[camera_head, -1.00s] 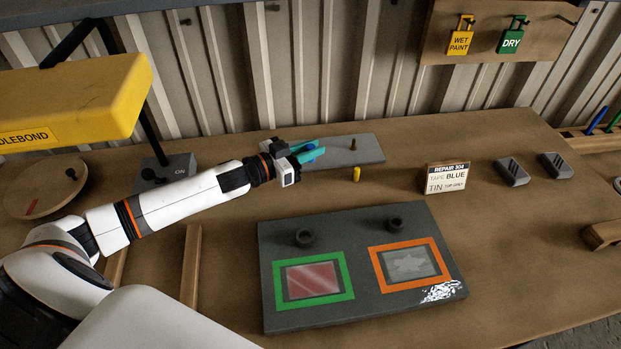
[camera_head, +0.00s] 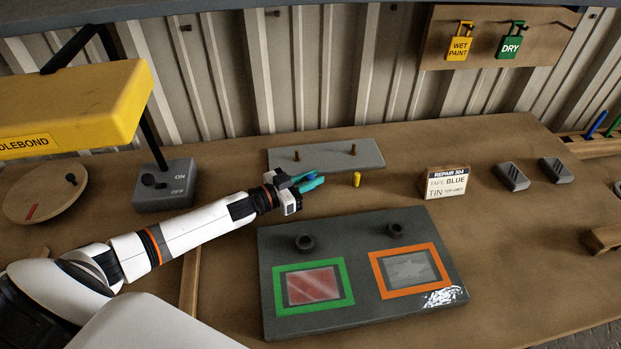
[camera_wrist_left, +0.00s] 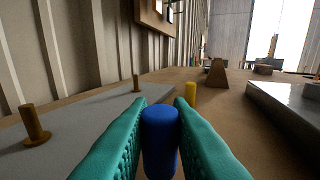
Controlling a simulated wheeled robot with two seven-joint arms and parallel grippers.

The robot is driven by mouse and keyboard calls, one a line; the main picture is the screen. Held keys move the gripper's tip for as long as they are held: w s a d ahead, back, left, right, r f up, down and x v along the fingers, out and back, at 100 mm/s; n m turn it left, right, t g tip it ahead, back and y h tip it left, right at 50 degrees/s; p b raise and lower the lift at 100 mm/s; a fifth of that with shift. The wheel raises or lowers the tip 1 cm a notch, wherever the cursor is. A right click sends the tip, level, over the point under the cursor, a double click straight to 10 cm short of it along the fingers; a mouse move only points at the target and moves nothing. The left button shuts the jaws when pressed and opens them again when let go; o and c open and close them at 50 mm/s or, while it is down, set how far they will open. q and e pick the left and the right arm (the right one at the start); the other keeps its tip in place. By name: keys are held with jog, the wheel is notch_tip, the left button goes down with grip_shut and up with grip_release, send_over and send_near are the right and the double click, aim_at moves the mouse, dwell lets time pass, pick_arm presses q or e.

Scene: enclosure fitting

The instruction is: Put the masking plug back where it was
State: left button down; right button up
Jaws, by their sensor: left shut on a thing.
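My left gripper (camera_head: 316,181), with teal fingers, is shut on a blue plug (camera_wrist_left: 160,140). In the head view the blue plug (camera_head: 311,176) shows only in part between the fingers. The gripper is just in front of the grey peg board (camera_head: 325,158), which has two bare brown pegs, a left one (camera_head: 297,156) and a right one (camera_head: 353,149). A yellow plug (camera_head: 357,180) stands on the bench right of the gripper, apart from it; it also shows in the wrist view (camera_wrist_left: 191,93). My right gripper is not in view.
A dark panel (camera_head: 330,240) with two black ring bosses, a green-framed window and an orange-framed window lies in front. A "REPAIR 304" card (camera_head: 447,181) stands to the right, by two grey blocks. A switch box (camera_head: 165,188) and yellow lamp (camera_head: 75,105) are at left.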

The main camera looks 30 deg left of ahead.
pick_arm(q)
jog(key=shift+f, duration=0.45)
jog(key=c, duration=1.3)
grip_release()
jog(key=shift+r, duration=0.1)
jog(key=shift+r, duration=0.25)
jog(key=shift+r+p, duration=0.4)
jog(key=shift+r, duration=0.1)
jog(key=v, duration=0.3)
jog(key=b+v, duration=0.1)
jog(key=v, duration=0.6)
jog(key=shift+s+a+f, duration=0.15)
jog(key=shift+f, duration=0.15)
jog(key=shift+v, duration=0.8)
jog(key=shift+s, duration=0.15)
